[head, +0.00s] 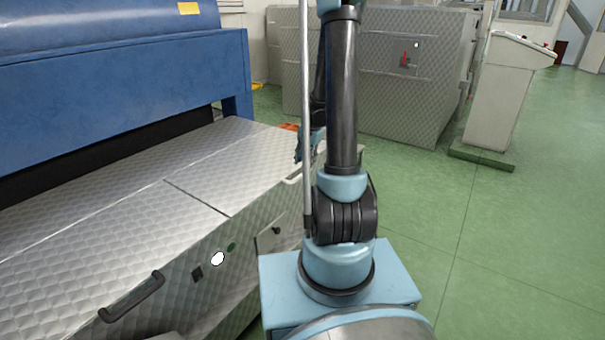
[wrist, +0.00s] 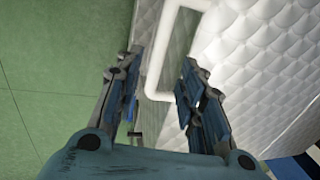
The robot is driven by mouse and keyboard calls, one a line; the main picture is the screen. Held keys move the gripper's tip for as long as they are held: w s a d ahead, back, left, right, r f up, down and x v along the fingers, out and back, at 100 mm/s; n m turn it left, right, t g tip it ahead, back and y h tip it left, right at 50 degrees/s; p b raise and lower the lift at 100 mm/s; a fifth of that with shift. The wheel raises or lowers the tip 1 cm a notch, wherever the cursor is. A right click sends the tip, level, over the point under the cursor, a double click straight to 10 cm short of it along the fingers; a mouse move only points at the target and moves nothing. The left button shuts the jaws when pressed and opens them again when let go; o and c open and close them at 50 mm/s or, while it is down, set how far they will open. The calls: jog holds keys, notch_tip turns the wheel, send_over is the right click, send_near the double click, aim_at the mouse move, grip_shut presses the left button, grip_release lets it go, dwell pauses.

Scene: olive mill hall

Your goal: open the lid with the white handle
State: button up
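The white handle (wrist: 160,62) shows in the wrist view as a bent bar on the quilted metal lid (wrist: 262,50). My gripper (wrist: 162,56) is open, with one finger on each side of the long bar in the picture. I cannot tell whether either finger touches it. In the head view the quilted metal top (head: 215,150) lies flat under the blue machine. My gripper (head: 305,148) is at its far right edge, partly hidden by my arm and a grey pole.
A dark handle (head: 132,296) and a white round knob (head: 218,258) are on the machine's near front. The blue housing (head: 120,75) rises behind the top. A grey cabinet (head: 400,95) and a control console (head: 500,95) stand beyond. Green floor (head: 510,230) is clear at right.

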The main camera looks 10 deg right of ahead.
aim_at(302, 174)
jog(key=shift+w+a+f, duration=0.1)
jog(key=shift+a+f, duration=0.05)
jog(key=shift+f, duration=0.8)
jog(key=shift+w+a+f, duration=0.1)
jog(key=shift+w+f, duration=0.05)
jog(key=shift+f, duration=0.85)
jog(key=shift+w+a+f, duration=0.1)
jog(key=shift+a+f, duration=0.05)
jog(key=shift+f, duration=0.8)
jog(key=shift+c, duration=0.5)
grip_shut()
